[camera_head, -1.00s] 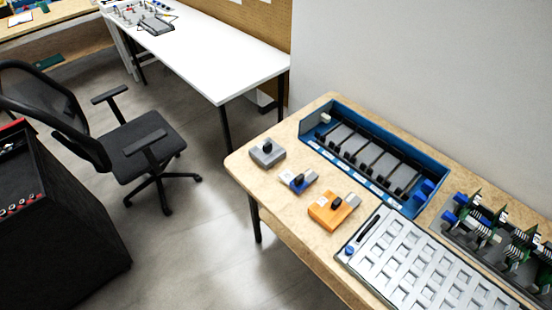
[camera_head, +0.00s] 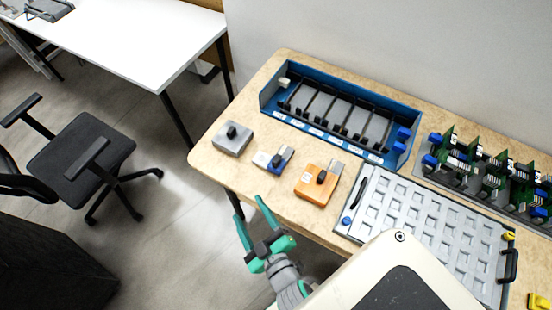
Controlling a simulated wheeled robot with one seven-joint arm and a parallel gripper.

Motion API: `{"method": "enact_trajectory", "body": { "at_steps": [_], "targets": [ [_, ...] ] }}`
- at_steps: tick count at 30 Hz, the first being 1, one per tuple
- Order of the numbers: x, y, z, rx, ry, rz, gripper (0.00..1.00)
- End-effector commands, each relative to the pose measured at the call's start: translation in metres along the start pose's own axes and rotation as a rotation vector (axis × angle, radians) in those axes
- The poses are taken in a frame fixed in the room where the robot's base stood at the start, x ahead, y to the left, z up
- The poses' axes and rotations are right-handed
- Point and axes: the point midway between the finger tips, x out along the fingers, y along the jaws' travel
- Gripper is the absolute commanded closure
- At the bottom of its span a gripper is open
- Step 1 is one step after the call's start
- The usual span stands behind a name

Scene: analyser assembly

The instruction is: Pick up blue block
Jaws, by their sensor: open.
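The blue block (camera_head: 267,160) lies on the wooden table, between a grey block (camera_head: 232,139) on its left and an orange block (camera_head: 318,184) on its right. My gripper (camera_head: 252,219), with green fingers, is open and empty. In the picture it shows below the blue block, off the table's front edge and apart from all the blocks.
A blue rack (camera_head: 412,157) with several slots stands at the back of the table (camera_head: 219,171). A silver tray case (camera_head: 345,229) lies to the right, with green circuit boards (camera_head: 490,182) behind it. A chair (camera_head: 80,160) and a white table (camera_head: 150,45) are at left.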

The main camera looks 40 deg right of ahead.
Motion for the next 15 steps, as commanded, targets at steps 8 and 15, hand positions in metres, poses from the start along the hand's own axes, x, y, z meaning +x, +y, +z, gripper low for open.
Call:
{"method": "enact_trajectory", "body": {
  "at_steps": [8, 15],
  "targets": [
    [0.084, 0.1, -0.008, -0.186, -0.071, 0.235, 0.41],
    [0.123, 0.2, -0.021, -0.246, -0.186, 0.47, 0.41]
  ]
}}
